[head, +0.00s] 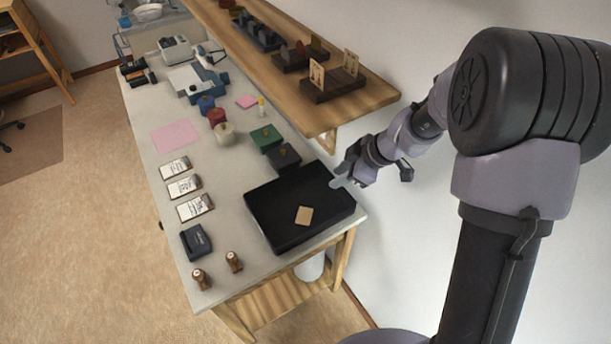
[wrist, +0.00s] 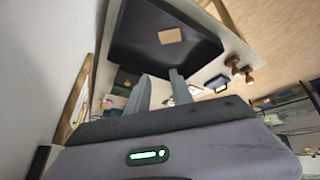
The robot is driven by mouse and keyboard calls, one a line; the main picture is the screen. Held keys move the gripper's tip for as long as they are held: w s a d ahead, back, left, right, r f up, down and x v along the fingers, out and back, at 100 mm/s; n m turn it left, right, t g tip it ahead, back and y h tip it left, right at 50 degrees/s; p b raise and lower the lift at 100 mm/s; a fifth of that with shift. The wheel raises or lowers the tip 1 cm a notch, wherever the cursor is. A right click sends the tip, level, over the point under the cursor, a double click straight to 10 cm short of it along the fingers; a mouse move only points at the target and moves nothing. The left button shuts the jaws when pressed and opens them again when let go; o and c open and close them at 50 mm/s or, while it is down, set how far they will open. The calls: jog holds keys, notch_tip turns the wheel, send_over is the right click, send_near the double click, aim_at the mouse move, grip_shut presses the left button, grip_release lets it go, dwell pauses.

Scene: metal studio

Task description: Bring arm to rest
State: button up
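My gripper (head: 338,183) is at the right edge of the black tray (head: 270,227) in the head view, on the wall side of the bench. In the wrist view my gripper (wrist: 161,76) shows two grey fingers apart with nothing between them, so it is open and empty. The wrist view also shows the black tray (wrist: 135,45) beyond the fingertips. I cannot tell the exact height of the fingers over the tray. My arm reaches in from the right of the head view.
A tan square (head: 304,215) lies in the tray. A wooden shelf (head: 365,100) with small racks juts from the wall above the bench (head: 225,265). Two brown stamps (head: 234,262) stand at the front.

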jog(key=shift+r, duration=0.1)
jog(key=s+r+m+t+h+b, duration=0.1)
jog(key=s+r+m+b, duration=0.3)
jog(key=s+r+m, duration=0.8)
jog(key=s+d+r+m+t+h+b, duration=0.1)
jog(key=s+m, duration=0.6)
jog(key=s, duration=0.7)
jog(key=shift+s+d+r+m+t+h, duration=0.15)
jog(key=shift+d+r+m+t+h, duration=0.2)
jog(key=shift+d+h, duration=0.65)
jog(key=shift+d, duration=0.2)
